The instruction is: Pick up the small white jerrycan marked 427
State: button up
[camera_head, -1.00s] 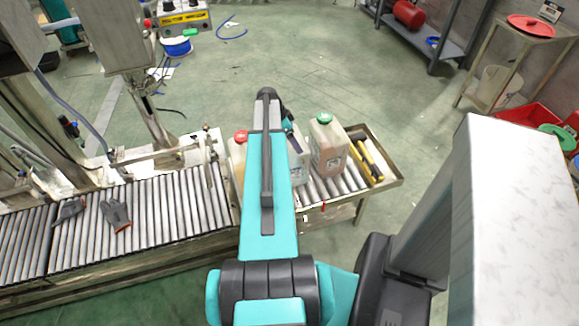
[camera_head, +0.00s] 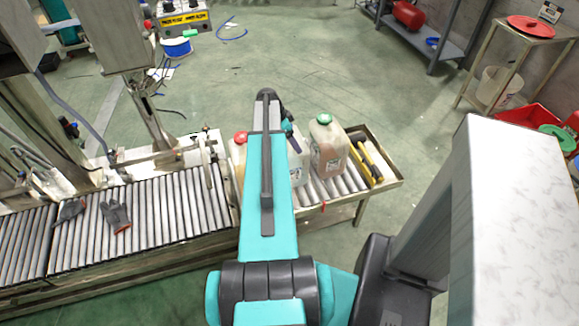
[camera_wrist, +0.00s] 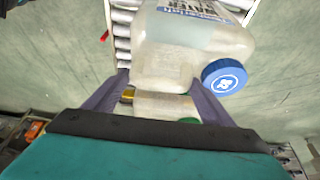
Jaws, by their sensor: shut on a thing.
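The small jerrycan (camera_wrist: 185,50) is whitish and translucent, with a blue cap (camera_wrist: 224,76) and a printed label. The number on it cannot be read. In the wrist view my gripper (camera_wrist: 157,88) has one finger on each side of it and is shut on it. In the head view the jerrycan (camera_head: 300,172) shows only partly beside my teal arm, at the roller table. My gripper is mostly hidden there. I cannot tell whether the jerrycan touches the rollers.
A green-capped jerrycan (camera_head: 328,150) stands close on the right, and a red-capped one (camera_head: 238,158) on the left, partly behind my arm. A yellow-and-black tool (camera_head: 366,158) lies at the table's right end. Gloves (camera_head: 117,214) lie on the conveyor (camera_head: 170,205). The floor beyond is open.

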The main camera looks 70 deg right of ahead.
jog(key=shift+r, duration=0.2)
jog(key=shift+r+b, duration=0.75)
jog(key=shift+r, duration=4.2)
